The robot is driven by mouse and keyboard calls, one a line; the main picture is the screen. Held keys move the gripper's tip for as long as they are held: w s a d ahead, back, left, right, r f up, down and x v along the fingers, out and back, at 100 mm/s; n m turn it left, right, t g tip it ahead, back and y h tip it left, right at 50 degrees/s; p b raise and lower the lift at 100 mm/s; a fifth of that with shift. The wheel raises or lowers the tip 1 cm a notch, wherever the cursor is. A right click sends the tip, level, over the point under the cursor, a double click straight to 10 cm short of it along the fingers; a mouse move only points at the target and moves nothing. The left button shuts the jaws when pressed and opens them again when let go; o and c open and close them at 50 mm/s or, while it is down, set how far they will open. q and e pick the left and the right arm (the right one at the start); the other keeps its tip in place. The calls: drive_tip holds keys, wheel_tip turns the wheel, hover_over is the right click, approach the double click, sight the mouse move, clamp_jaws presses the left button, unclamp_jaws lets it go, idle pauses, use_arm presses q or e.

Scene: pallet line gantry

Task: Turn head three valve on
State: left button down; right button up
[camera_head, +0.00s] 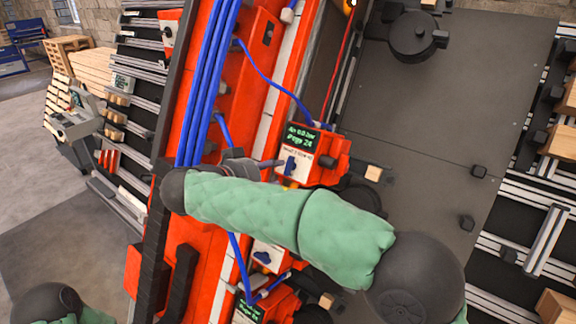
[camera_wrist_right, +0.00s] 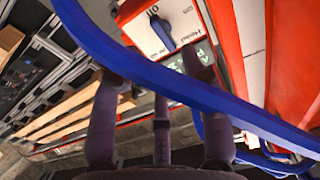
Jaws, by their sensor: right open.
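A blue valve knob (camera_head: 291,165) sits on the white label plate of a red head box (camera_head: 333,160) in the head view. Its lettering is too blurred to tell the head number. My right gripper (camera_head: 272,163) is just left of this knob. Lettering by the knob appears upside down; the knob's exact setting is unclear. My left arm shows only at the lower left corner; its gripper is not visible.
A blue hose (camera_wrist_right: 165,75) crosses close in front of my right fingers. Several blue hoses (camera_head: 207,80) run along the red gantry beam. Another blue knob (camera_head: 262,257) and another display (camera_head: 249,310) are lower down. A dark plate (camera_head: 470,80) lies to the right.

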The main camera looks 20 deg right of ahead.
sight(288, 168)
drive_tip(key=p+x, duration=0.1)
drive_tip(key=x, duration=0.7)
drive_tip(key=shift+f, duration=0.1)
drive_tip(key=shift+a, duration=0.1)
drive_tip(key=shift+s, duration=0.1)
clamp_jaws()
